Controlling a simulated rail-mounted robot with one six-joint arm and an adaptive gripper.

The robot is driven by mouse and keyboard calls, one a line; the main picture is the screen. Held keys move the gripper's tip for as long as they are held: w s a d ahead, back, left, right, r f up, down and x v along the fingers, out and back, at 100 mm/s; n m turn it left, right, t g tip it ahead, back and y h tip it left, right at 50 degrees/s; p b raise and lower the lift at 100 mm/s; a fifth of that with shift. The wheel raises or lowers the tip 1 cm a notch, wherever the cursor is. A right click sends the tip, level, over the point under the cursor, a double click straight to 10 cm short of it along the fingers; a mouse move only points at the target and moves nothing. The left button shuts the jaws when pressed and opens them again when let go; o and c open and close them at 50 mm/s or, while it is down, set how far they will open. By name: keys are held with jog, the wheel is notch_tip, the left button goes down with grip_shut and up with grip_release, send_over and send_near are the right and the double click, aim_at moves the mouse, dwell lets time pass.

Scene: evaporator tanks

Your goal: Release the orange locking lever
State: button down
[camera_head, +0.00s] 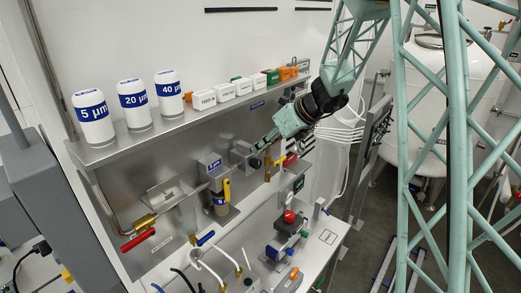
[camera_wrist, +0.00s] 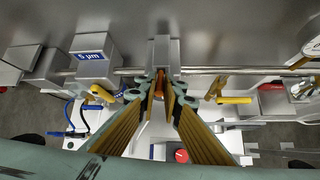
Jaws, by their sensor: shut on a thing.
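In the wrist view the two teal fingers with yellow pads of my gripper (camera_wrist: 163,92) close in on a small orange piece (camera_wrist: 159,84), the locking lever, below a grey metal block (camera_wrist: 165,52). Only a sliver of the lever shows between the fingertips; the rest is hidden. In the head view my gripper (camera_head: 258,144) reaches from the upper right to the grey block (camera_head: 241,153) on the steel back panel. The lever is hidden there.
A filter housing labelled 5 µm (camera_head: 212,170) with a yellow handle (camera_head: 227,190) is left of the block. White cartridges (camera_head: 133,105) and small boxes stand on the shelf (camera_head: 130,148) above. A device with a red knob (camera_head: 289,216) sits on the bench below.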

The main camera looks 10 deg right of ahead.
jog(key=shift+w+a+r+g+h, duration=0.15)
jog(key=shift+r+g+h, duration=0.1)
jog(key=shift+g+h, duration=0.35)
dwell(0.4)
jog(key=c, duration=2.8)
grip_release()
jog(key=shift+r, duration=0.15)
jog(key=shift+d+v, duration=0.2)
jog(key=shift+v, duration=5.7)
